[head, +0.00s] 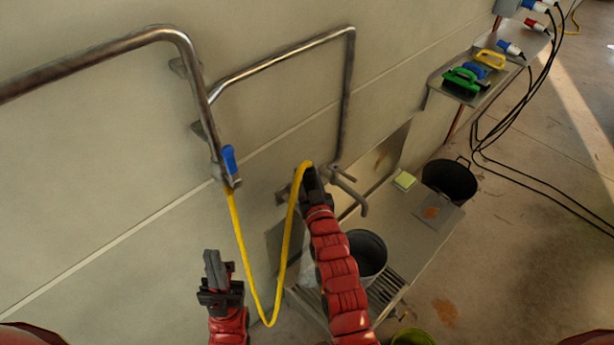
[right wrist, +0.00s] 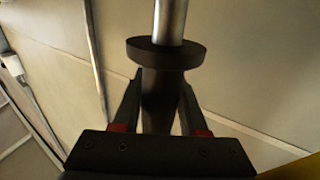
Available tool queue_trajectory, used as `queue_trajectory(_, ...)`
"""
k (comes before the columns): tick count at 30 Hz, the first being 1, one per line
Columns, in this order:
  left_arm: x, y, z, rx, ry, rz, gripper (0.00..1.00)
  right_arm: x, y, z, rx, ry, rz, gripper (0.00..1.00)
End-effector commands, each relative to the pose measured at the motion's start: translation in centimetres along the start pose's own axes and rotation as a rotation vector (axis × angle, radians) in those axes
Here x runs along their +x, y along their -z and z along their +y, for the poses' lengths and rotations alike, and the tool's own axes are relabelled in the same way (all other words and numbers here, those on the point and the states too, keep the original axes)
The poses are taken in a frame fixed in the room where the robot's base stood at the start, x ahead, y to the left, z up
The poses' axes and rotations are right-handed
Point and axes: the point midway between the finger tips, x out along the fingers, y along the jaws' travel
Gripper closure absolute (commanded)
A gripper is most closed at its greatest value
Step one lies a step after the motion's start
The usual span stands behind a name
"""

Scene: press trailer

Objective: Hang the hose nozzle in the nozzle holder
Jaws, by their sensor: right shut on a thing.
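My right gripper (head: 312,182) is shut on the hose nozzle, close to the wall beside a metal tap. In the right wrist view the nozzle (right wrist: 162,88) is a dark body with a wide round flange and a silver tube beyond it, between the two fingers (right wrist: 160,105). The yellow hose (head: 240,250) loops from the blue-handled valve (head: 229,160) down and up to my right gripper. A small dark bracket (head: 283,196) on the wall left of the gripper may be the nozzle holder; it is partly hidden. My left gripper (head: 216,268) is empty, left of the hose.
Bent metal pipes (head: 130,42) run along the wall above. The metal tap (head: 350,190) sticks out over a steel counter (head: 395,225) with a sponge (head: 404,181) and a dark bucket (head: 368,252). A shelf (head: 437,82) with brushes is at upper right. Black cables (head: 520,168) cross the floor.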

Motion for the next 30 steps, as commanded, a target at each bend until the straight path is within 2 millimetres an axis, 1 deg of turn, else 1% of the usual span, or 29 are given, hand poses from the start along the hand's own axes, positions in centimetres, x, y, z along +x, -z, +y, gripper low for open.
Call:
queue_trajectory(13,-0.02,0.0,0.0,0.0,0.0,0.0,1.0,0.02,0.08,0.0,0.0,0.0,0.001,1.0)
queue_trajectory(21,-0.55,-0.09,0.03,0.0,0.0,0.0,1.0,0.01,-0.04,-0.01,0.0,0.0,0.001,1.0)
queue_trajectory(30,-0.49,-0.08,0.02,0.0,0.0,0.0,1.0,0.01,0.07,0.0,0.0,0.0,0.001,1.0)
